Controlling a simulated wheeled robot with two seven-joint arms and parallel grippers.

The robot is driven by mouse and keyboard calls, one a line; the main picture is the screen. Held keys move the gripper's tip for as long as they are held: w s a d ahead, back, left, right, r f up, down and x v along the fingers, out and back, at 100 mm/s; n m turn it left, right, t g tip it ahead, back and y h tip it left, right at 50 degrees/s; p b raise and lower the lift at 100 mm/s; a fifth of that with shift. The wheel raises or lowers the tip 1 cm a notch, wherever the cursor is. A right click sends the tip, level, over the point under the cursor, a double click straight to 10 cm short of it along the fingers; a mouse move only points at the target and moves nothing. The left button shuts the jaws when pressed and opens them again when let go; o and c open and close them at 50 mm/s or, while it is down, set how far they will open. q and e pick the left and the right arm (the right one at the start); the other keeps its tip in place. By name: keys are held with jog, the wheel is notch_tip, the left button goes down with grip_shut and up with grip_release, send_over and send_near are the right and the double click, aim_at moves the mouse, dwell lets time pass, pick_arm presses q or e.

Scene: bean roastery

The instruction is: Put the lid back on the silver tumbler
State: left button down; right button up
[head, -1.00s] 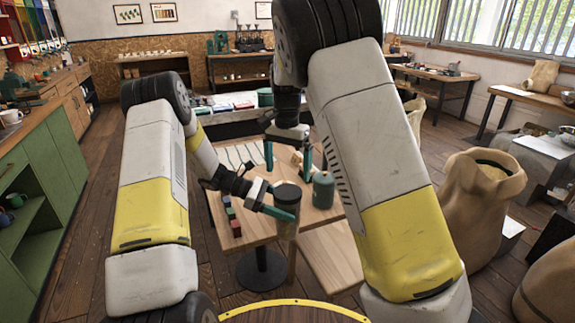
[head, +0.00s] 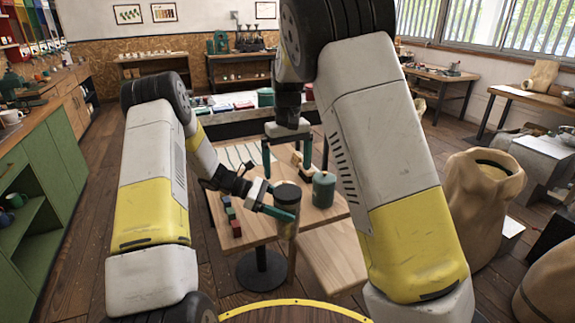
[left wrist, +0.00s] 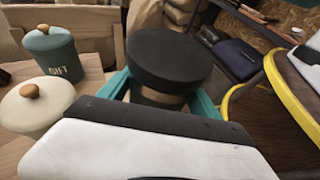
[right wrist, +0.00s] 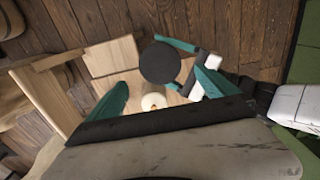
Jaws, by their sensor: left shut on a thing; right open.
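My left gripper (head: 282,207) is shut around an upright body with a dark round lid (head: 287,192) on top. I take this body for the silver tumbler (left wrist: 160,98); it shows brownish reflections below the lid in the left wrist view. The lid (left wrist: 168,57) looks level and wider than the body; whether it is fully seated I cannot tell. It also shows from above in the right wrist view (right wrist: 160,62). My right gripper (head: 287,160) is open and empty, behind the tumbler in the head view, with its fingers pointing down.
A teal canister (head: 323,190) stands on the small wooden table (head: 250,232), right of the tumbler. A cream canister with a wooden knob (left wrist: 36,106) is near it. Several coloured blocks (head: 231,214) line the table's left side. A burlap sack (head: 478,205) stands right.

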aim_at(287, 191)
notch_tip(287, 191, down, 8)
jog(key=shift+r, duration=0.1)
dwell(0.4)
jog(key=c, duration=1.5)
jog(key=o, duration=1.6)
jog(key=shift+c, duration=0.2)
jog(key=shift+r, duration=0.1)
notch_tip(287, 191, up, 12)
